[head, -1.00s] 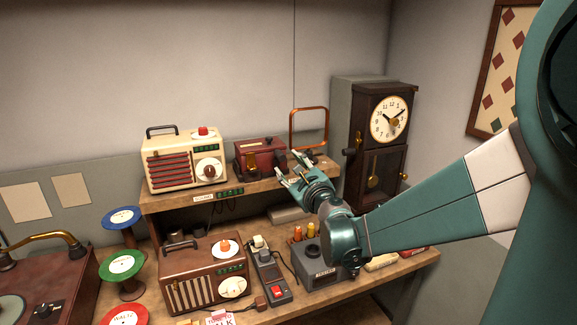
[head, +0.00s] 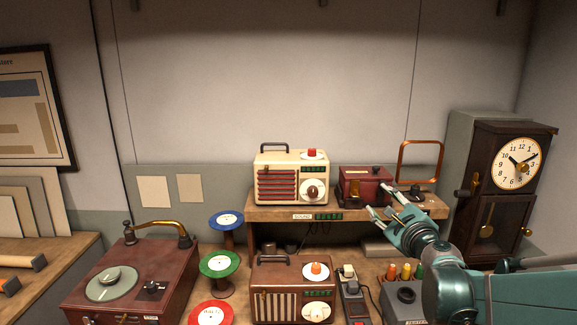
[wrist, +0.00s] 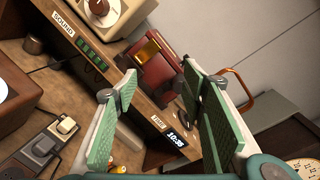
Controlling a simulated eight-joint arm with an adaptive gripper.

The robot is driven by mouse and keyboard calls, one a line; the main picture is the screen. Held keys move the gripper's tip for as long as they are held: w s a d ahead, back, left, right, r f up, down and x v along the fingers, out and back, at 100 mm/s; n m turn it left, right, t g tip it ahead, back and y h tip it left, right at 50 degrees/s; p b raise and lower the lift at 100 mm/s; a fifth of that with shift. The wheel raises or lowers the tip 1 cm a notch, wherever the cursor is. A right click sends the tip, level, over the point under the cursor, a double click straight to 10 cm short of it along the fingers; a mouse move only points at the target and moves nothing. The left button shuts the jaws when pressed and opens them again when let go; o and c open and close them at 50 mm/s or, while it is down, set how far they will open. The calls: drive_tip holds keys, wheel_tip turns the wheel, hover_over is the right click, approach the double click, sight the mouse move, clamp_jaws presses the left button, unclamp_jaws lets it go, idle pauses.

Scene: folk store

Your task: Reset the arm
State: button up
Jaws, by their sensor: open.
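My gripper (head: 385,212) is open and empty in the head view, in front of the right part of the raised shelf. Its two green-padded fingers stand apart in the wrist view (wrist: 160,115), with nothing between them but the shelf edge and a dark red box behind. That dark red box (head: 365,186) sits on the shelf just beyond the fingertips, and I see no contact with it. My arm comes in from the lower right.
A cream radio (head: 290,180) and a copper loop (head: 420,142) stand on the shelf (head: 270,213). A brown radio (head: 290,290), grey tester box (head: 405,305) and several colored discs sit lower. A record player (head: 130,280) is left, a pendulum clock (head: 500,185) right. The wall above is clear.

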drive_tip(key=s+a+f+n+g+y, duration=0.1)
drive_tip(key=s+a+f+n+g, duration=0.2)
drive_tip(key=s+a+n, duration=0.4)
drive_tip(key=s+a+f+n+g+y, duration=0.1)
drive_tip(key=s+a+f+n+g, duration=0.1)
drive_tip(key=s+a+n, duration=0.45)
drive_tip(key=s+d+f+n+g+h, duration=0.1)
drive_tip(key=s+d+f+n, duration=0.1)
drive_tip(key=s, duration=0.5)
drive_tip(key=s+d+f+n+g+h, duration=0.1)
drive_tip(key=s+f+n, duration=0.3)
drive_tip(key=s, duration=0.4)
drive_tip(key=s+d+f+n+g+h, duration=0.1)
drive_tip(key=s+d+f+n+g, duration=0.2)
drive_tip(key=s+n, duration=0.2)
drive_tip(key=s, duration=0.2)
drive_tip(key=shift+s+f+n+h, duration=0.3)
drive_tip(key=shift+f+n+h, duration=0.05)
drive_tip(key=shift+h, duration=0.05)
